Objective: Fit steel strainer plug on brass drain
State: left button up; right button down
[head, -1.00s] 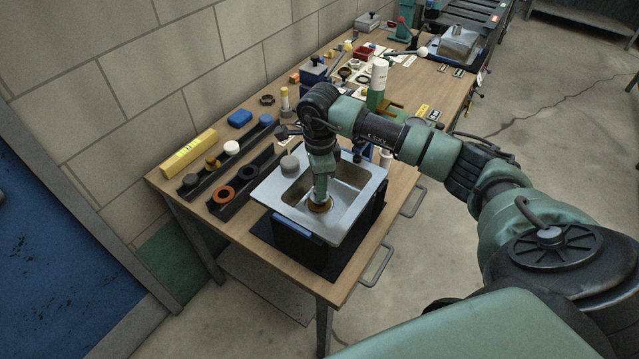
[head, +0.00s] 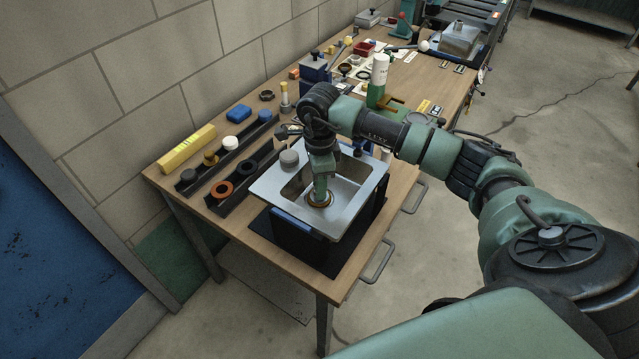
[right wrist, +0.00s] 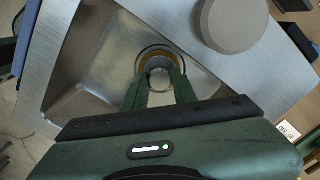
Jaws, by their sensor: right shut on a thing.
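The steel sink (head: 350,222) stands on the workbench, and the brass drain (head: 328,202) shows as a ring in its basin floor. The drain ring also shows in the right wrist view (right wrist: 150,53). My right gripper (head: 320,198) points down into the basin at the drain. In the right wrist view, its green fingers (right wrist: 157,85) are shut on the steel strainer plug (right wrist: 159,73), a small round metallic piece partly hidden between them. The plug overlaps the drain ring in that view. I cannot tell whether it is seated. My left gripper is out of view.
A round grey stopper (head: 289,159) rests on the sink's back-left rim, close to my right wrist. Black racks (head: 224,160) holding rings and caps stand left of the sink.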

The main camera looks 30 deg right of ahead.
jog(key=c, duration=1)
grip_release()
jog(key=shift+c, duration=0.2)
notch_tip(320, 180, up, 8)
jog(key=shift+f+b, duration=0.1)
jog(key=shift+b, duration=1)
